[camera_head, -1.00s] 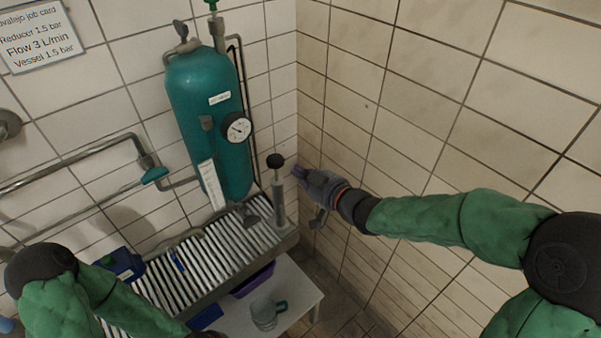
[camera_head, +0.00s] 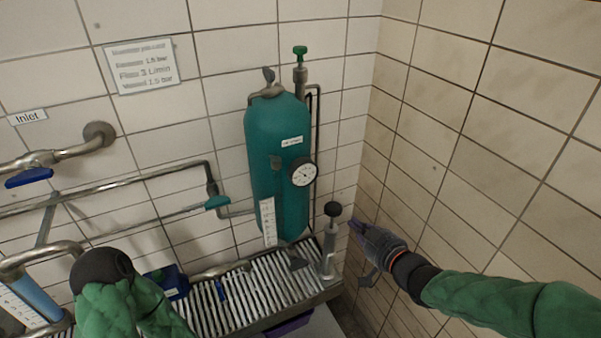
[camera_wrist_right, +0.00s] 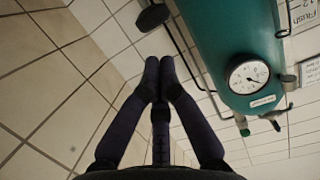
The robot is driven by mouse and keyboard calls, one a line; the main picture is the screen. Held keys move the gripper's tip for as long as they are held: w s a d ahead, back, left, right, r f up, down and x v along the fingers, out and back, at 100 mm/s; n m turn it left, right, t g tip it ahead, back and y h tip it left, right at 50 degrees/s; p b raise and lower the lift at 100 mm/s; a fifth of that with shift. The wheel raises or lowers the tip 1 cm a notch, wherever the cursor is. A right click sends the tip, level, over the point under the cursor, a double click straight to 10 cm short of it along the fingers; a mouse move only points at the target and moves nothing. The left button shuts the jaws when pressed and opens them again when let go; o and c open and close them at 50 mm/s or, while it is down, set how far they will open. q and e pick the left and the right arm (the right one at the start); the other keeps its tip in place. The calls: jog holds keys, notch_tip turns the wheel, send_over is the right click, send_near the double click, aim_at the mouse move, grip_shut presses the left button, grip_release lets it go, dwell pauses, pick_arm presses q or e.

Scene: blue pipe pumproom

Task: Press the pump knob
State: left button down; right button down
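The pump knob (camera_head: 333,209) is a black ball on top of a slim grey upright pump (camera_head: 328,252) at the right end of the slatted bench. In the right wrist view the black knob (camera_wrist_right: 152,17) shows at the top, beyond my fingertips. My right gripper (camera_head: 356,227) is just right of the knob and slightly lower in the head view, with a small gap between them in the picture. In the right wrist view its fingers (camera_wrist_right: 159,72) come together at the tips with nothing between them. My left arm shows at the lower left, but its gripper is out of view.
A teal tank (camera_head: 277,160) with a round gauge (camera_head: 302,172) stands left of the pump. The slatted bench (camera_head: 240,300) runs below it. Pipes with a teal valve handle (camera_head: 217,202) and a blue handle (camera_head: 28,178) line the wall. The tiled right wall is close to my right gripper.

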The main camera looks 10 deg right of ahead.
notch_tip(320, 180, up, 6)
jog(key=shift+f+p, duration=0.1)
jog(key=shift+p, duration=1.1)
jog(key=shift+a, duration=0.1)
jog(key=b, duration=0.3)
send_over(336, 211)
notch_tip(336, 211, down, 2)
notch_tip(336, 211, down, 3)
jog(key=shift+r+b, duration=0.15)
jog(key=shift+b, duration=0.3)
jog(key=shift+f, duration=0.8)
